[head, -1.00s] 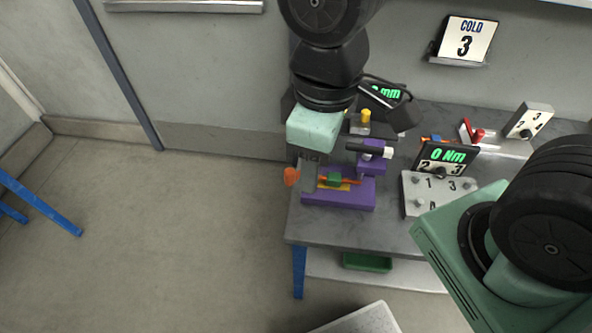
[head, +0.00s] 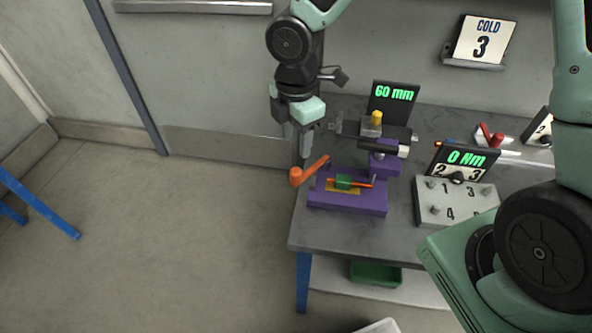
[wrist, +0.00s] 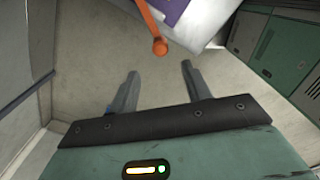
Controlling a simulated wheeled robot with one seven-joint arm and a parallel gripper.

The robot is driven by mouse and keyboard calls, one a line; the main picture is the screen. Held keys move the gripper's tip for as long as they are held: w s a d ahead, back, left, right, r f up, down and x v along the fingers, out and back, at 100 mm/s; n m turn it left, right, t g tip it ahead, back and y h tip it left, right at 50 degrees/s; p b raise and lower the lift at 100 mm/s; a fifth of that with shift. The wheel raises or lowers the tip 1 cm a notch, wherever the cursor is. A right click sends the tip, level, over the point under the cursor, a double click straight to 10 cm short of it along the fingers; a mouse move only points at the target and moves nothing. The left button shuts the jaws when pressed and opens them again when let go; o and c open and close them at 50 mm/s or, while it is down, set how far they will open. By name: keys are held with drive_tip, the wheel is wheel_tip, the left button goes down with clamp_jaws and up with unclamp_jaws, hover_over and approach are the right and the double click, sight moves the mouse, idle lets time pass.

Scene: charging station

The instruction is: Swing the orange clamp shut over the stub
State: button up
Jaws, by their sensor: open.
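The orange clamp (head: 313,169) is a lever with a round knob at its outer end, which sticks out past the left side of a purple base (head: 347,204) on the bench. In the wrist view the clamp (wrist: 149,24) points toward my gripper, with its knob ahead of the fingertips. On the base, a green block (head: 343,182) sits on a yellow pad with a thin orange-red rod by it. I cannot tell for sure which part is the stub. My gripper (head: 303,150) is open and empty, just behind the lever and apart from it; its fingers (wrist: 160,69) show spread.
Behind the base stands a black display reading 60 mm (head: 393,93), with a yellow-topped piece before it. A black bar with a white end (head: 382,148) juts above the base. A numbered panel (head: 455,202) with a 0 Nm display is on the right.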

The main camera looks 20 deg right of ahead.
sight(296, 170)
wheel_tip(296, 170, down, 11)
drive_tip(key=shift+r+b, duration=0.2)
drive_tip(key=shift+b, duration=0.15)
clamp_jaws()
